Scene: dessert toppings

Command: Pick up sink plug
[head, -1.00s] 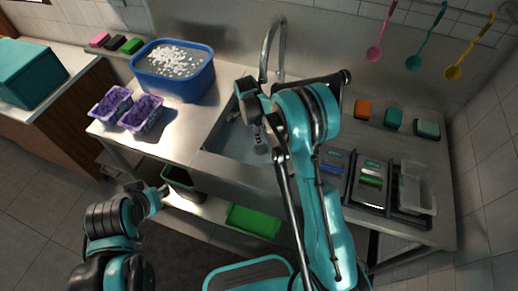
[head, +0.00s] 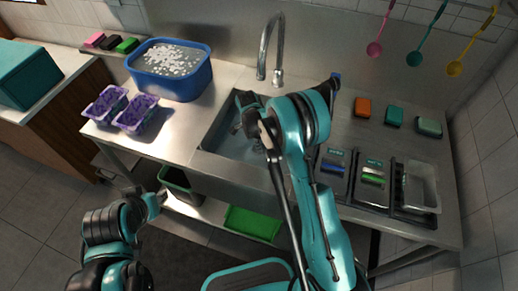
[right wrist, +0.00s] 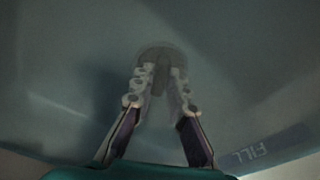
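The steel sink basin (head: 212,137) is set in the counter in the head view. In the dim right wrist view, the sink plug (right wrist: 160,52) shows as a round grey disc with a darker upright stem or handle. My right gripper (right wrist: 161,75) is open, with one finger on each side of that stem; contact cannot be made out. In the head view my right gripper (head: 248,118) reaches down into the basin, and I cannot make out the plug there. My left gripper (head: 156,200) is low in front of the counter; its fingers are too small to read.
The faucet (head: 277,55) rises behind the basin. A blue tub (head: 172,82) and two purple containers (head: 136,118) stand left of it. Sponges (head: 393,116), a rack (head: 387,190) and a clear container (head: 422,187) are at the right. Mirrored "FILL" lettering (right wrist: 262,147) shows in the basin.

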